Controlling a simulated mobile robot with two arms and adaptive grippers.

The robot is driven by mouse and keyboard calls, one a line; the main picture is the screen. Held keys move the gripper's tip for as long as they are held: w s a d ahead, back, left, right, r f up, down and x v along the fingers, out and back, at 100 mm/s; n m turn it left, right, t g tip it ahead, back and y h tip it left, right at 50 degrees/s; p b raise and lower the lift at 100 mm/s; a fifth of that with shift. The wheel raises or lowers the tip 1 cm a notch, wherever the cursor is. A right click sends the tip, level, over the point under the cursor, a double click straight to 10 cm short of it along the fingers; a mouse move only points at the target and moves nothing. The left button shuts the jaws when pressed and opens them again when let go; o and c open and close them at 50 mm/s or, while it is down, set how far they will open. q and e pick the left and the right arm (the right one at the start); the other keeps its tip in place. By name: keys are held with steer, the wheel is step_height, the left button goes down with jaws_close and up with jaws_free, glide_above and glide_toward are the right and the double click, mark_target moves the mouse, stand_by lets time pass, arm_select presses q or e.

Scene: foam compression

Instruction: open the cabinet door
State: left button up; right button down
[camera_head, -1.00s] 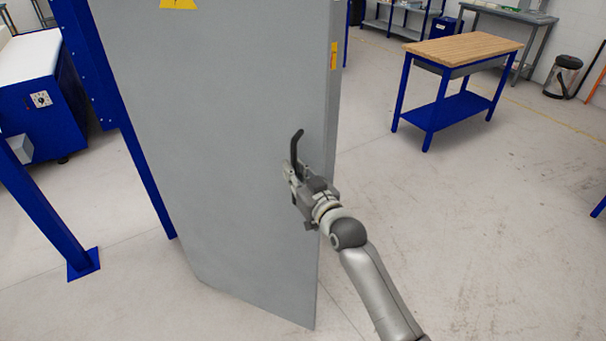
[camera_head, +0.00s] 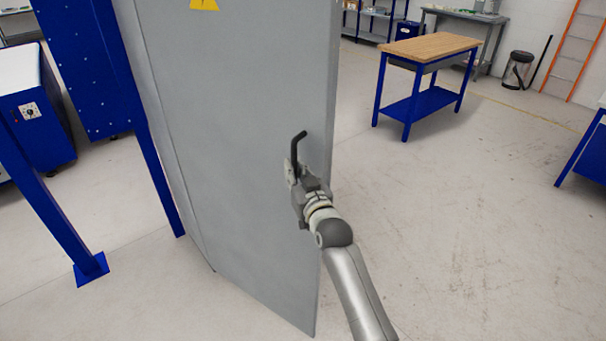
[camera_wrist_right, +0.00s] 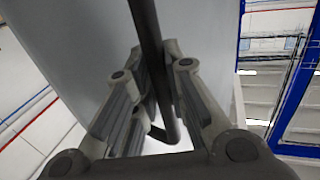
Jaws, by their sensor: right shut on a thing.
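The grey cabinet door (camera_head: 240,130) stands at an angle in the middle of the head view, with a yellow warning label near its top. Its dark handle (camera_head: 295,150) sticks out near the right edge. My right gripper (camera_head: 297,175) is shut on the handle. In the right wrist view the dark handle bar (camera_wrist_right: 152,50) runs between the two fingers (camera_wrist_right: 158,100), in front of the grey door panel (camera_wrist_right: 85,45). The fingers hide part of the handle. My left gripper is not in view.
A blue post (camera_head: 50,200) with a foot plate stands at the left, near a blue machine (camera_head: 35,130). A wood-topped blue table (camera_head: 430,48) stands at the back right. The floor (camera_head: 450,230) to the right of the door is clear.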

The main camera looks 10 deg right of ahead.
steer(key=shift+s+a+r, duration=0.15)
steer(key=shift+a+r, duration=0.05)
steer(key=c, duration=1.8)
jaws_free()
steer(key=o, duration=0.3)
steer(key=shift+a+f, duration=0.1)
steer(key=shift+f, duration=0.05)
steer(key=shift+o, duration=0.2)
steer(key=v, duration=1.2)
